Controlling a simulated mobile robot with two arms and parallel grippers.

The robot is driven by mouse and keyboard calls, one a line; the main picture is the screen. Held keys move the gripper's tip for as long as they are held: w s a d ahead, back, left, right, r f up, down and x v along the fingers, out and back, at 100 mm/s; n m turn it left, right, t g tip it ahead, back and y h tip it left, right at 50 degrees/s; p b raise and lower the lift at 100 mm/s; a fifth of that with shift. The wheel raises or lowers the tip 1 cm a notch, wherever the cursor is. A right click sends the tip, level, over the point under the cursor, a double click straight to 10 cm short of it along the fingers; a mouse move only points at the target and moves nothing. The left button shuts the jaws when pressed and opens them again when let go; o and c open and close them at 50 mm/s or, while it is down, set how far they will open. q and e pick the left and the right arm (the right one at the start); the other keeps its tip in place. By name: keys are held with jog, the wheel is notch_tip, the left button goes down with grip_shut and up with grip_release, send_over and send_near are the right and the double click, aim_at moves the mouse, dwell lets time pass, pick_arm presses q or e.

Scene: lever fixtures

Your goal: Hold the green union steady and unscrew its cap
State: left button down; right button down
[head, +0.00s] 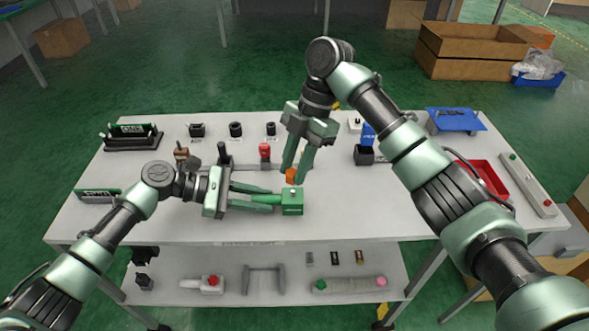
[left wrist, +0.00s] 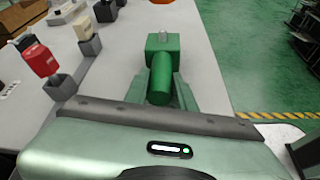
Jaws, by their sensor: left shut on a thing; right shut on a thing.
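The green union (head: 291,201) is a square block with a green cylinder on its left side, above the near middle of the table. My left gripper (head: 277,200) is shut on the cylinder from the left. In the left wrist view the union (left wrist: 162,45) points away, its cylinder between my fingers. My right gripper (head: 293,174) points down, shut on a small orange cap (head: 291,174). The cap looks apart from the block. Neither cap nor right gripper shows in the left wrist view.
A red-topped fixture (head: 265,152) and several black fixtures (head: 236,129) stand behind on the table. A red tray (head: 478,180) and a blue tray (head: 455,120) are at the right.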

pick_arm(q)
jog(key=c, duration=1.1)
grip_release()
jog(key=v, duration=1.2)
